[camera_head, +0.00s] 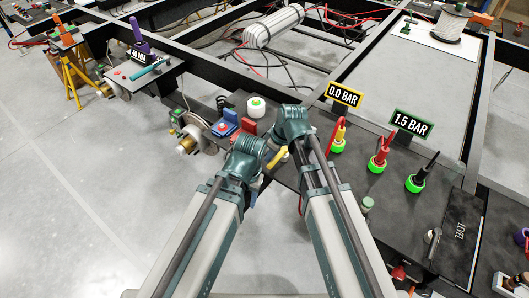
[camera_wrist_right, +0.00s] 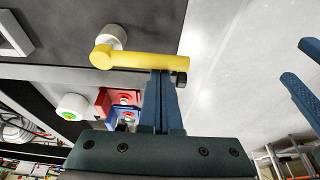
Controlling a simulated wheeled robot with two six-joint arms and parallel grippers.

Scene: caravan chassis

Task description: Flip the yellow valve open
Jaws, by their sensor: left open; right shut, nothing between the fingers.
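A small part of the yellow valve (camera_head: 278,157) shows between my arms in the head view. My right gripper (camera_wrist_right: 160,76) is shut and empty, with its fingertips at the lever's right part; I cannot tell whether they touch. My left gripper (camera_wrist_right: 302,68) is open at the right edge of the wrist view, apart from the lever. In the head view my arms largely hide both grippers.
A red block (camera_head: 249,126), a blue block (camera_head: 224,128) and a white round knob (camera_head: 256,106) are close by. Signs read 0.0 BAR (camera_head: 344,95) and 1.5 BAR (camera_head: 411,123). Several green-based fittings stand to the right. Open floor lies left.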

